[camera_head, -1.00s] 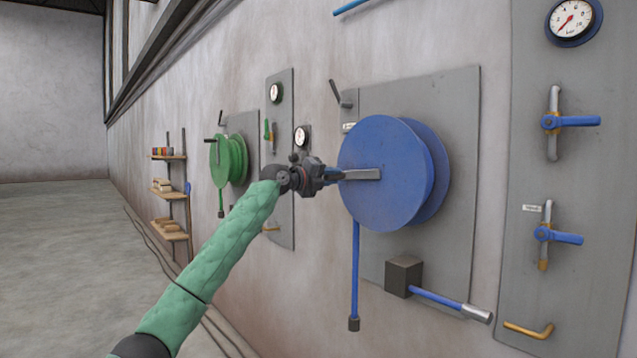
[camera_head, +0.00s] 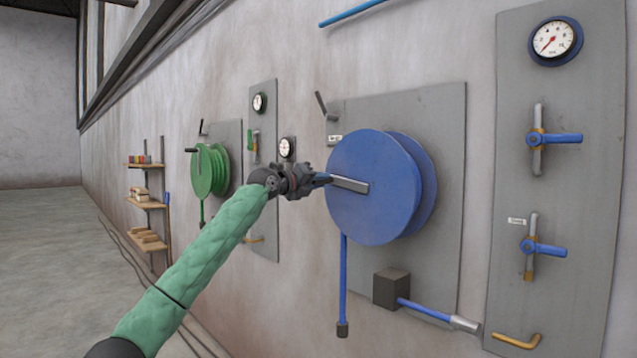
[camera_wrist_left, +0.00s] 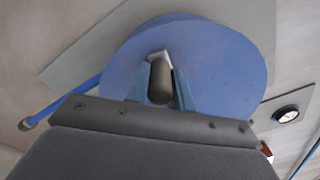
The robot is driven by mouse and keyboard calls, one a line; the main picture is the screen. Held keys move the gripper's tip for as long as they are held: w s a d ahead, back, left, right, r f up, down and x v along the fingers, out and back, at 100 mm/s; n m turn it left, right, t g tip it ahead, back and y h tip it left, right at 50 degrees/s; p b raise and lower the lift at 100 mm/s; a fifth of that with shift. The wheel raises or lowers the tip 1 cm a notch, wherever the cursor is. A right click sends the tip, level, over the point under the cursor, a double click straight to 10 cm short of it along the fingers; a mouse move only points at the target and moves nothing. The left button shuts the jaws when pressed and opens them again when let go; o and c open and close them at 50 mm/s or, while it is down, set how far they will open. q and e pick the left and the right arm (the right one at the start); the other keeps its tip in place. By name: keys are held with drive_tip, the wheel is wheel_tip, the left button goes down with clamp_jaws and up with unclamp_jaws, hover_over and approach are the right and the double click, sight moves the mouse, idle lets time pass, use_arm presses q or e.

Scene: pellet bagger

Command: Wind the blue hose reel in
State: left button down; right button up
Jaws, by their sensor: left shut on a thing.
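The blue hose reel (camera_head: 372,205) is mounted on a grey wall plate, with its grey crank arm (camera_head: 350,185) across its face. The reel also fills the upper middle of the left wrist view (camera_wrist_left: 215,70). My left gripper (camera_head: 324,179) is at the left end of the crank. In the left wrist view its blue fingers (camera_wrist_left: 161,85) are shut on the dark crank handle (camera_wrist_left: 160,92). The blue hose (camera_head: 343,280) hangs from the reel and ends in a dark tip. My right gripper is not in view.
A green reel (camera_head: 210,170) and shelves (camera_head: 147,203) are farther left along the wall. A dark block (camera_head: 391,288) with a blue hose and a nozzle sits below the blue reel. A panel with blue valves (camera_head: 545,249) and a gauge (camera_head: 555,41) is at right.

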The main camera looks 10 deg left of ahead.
use_arm(q)
drive_tip(key=c, duration=1.2)
unclamp_jaws()
drive_tip(key=v, duration=0.7)
drive_tip(key=shift+s+a+b, duration=0.25)
drive_tip(key=shift+s+b, duration=0.1)
